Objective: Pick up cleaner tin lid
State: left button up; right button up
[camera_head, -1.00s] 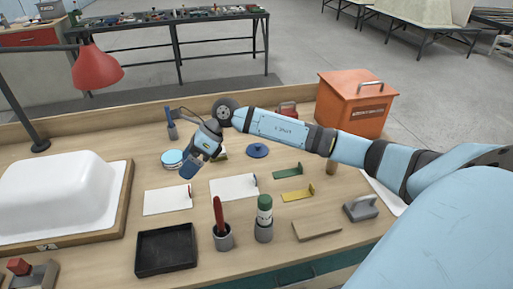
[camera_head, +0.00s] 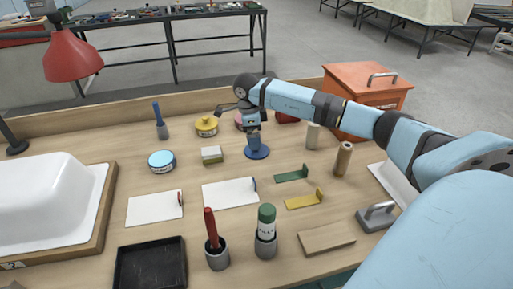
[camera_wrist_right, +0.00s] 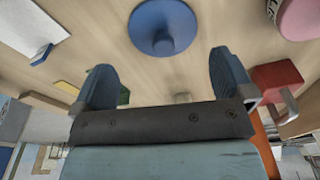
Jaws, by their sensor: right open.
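A round blue lid (camera_head: 256,154) with a raised knob in its centre lies flat on the workbench, near the back middle. In the right wrist view the blue lid (camera_wrist_right: 164,26) shows just beyond my fingertips, its knob between the two finger lines. My right gripper (camera_head: 254,141) is above the lid and points down at it. In the right wrist view the gripper's fingers (camera_wrist_right: 159,76) are apart, with nothing between them. In the head view the gripper hides part of the lid, and I cannot tell the exact gap. My left gripper is not in view.
A yellow tin (camera_head: 206,126) and a sponge block (camera_head: 212,155) stand left of the lid, with a light blue tin (camera_head: 161,161) farther left. A pink tin (camera_wrist_right: 300,18) is close by. Green (camera_head: 291,176) and yellow (camera_head: 304,199) angled pieces lie in front.

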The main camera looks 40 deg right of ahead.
jog(key=shift+s+d+f+b, duration=0.15)
jog(key=shift+d+f, duration=0.1)
jog(key=shift+f, duration=1.1)
jog(key=shift+d+f+b, duration=0.15)
jog(key=shift+d+f, duration=0.05)
jog(key=shift+f, duration=1.15)
jog(key=c, duration=0.7)
